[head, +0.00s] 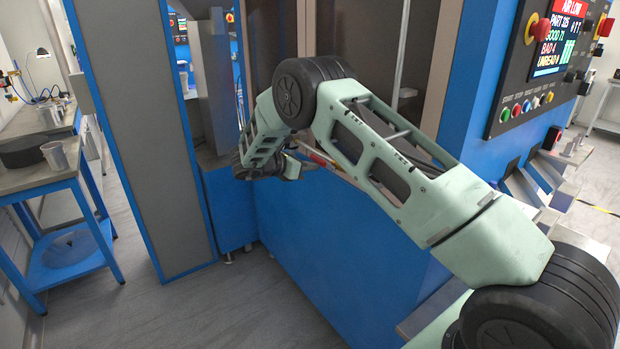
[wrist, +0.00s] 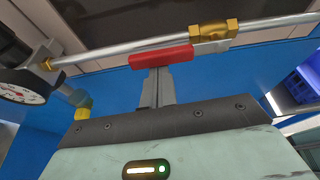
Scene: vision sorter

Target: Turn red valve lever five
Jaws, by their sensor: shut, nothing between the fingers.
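A red valve lever (wrist: 160,57) shows in the wrist view, just left of a brass valve body (wrist: 213,35) on a metal pipe (wrist: 110,50). The lever lies nearly along the pipe. No number on it can be read. My gripper (wrist: 161,74) is shut and empty. Its fingertips are right at the lever's near side in the picture; I cannot tell whether they touch it. In the head view, part of the red lever (head: 320,158) shows beside my wrist, against the blue machine. My fingertips are not clear there.
A round gauge (wrist: 24,86) sits at the left of the pipe in the wrist view. A blue machine cabinet (head: 320,245) stands close below my arm. A control panel (head: 545,65) is at the right, and a blue side table (head: 35,185) at the left.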

